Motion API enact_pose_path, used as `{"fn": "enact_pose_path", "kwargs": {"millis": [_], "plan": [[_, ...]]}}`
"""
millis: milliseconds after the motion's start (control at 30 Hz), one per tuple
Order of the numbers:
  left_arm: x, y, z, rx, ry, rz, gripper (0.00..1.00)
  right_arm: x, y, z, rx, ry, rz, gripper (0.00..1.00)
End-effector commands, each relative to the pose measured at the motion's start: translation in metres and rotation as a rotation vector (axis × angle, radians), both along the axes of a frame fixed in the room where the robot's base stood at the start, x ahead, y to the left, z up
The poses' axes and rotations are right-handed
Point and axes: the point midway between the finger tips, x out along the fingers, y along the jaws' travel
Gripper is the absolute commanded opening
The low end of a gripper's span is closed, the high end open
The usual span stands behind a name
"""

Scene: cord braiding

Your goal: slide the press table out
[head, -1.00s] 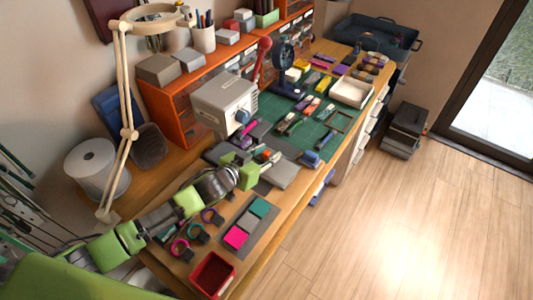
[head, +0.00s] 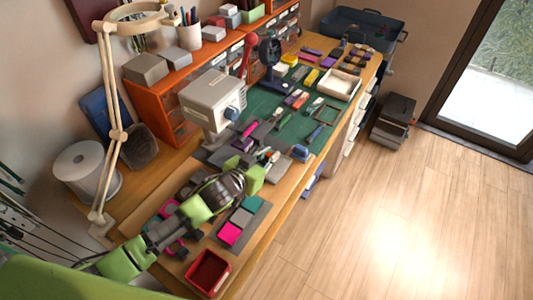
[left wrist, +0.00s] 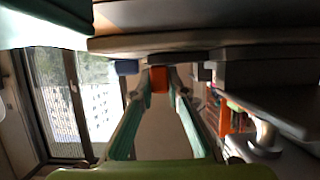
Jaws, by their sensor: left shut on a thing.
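The grey press (head: 212,98) with its red lever (head: 249,52) stands on the workbench. A flat grey plate (head: 281,164), seemingly the press table, shows in front of it, partly hidden by my left gripper. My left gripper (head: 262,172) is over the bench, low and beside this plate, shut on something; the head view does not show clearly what. In the left wrist view, its two teal fingers (left wrist: 158,100) run forward on either side of a small orange-red part (left wrist: 159,79). My right gripper is not in view.
A dark mat with pink and teal squares (head: 230,234) and a red tray (head: 208,272) lie nearer me. A green cutting mat (head: 320,138) with several tools lies beyond. A jointed lamp (head: 116,135) stands left. The floor (head: 390,220) right of the bench is clear.

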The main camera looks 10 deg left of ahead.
Motion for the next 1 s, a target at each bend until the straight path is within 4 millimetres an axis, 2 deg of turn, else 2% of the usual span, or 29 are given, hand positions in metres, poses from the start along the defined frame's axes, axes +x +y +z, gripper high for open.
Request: {"fn": "enact_pose_path", "kwargs": {"millis": [67, 100, 167, 633, 1000], "plan": [[0.0, 0.0, 0.0, 0.0, -0.001, 0.0, 0.0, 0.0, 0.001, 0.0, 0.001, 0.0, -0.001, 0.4], [0.0, 0.0, 0.0, 0.0, -0.001, 0.0, 0.19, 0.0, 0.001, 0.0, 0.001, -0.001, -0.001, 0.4], [0.0, 0.0, 0.0, 0.0, -0.001, 0.0, 0.32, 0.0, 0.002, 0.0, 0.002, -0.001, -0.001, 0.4], [-0.005, 0.003, 0.002, 0.0, -0.001, 0.0, 0.32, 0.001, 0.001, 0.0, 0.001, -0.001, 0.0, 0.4], [-0.048, 0.02, 0.021, 0.0, 0.001, 0.0, 0.32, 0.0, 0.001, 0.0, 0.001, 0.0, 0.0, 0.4]]}}
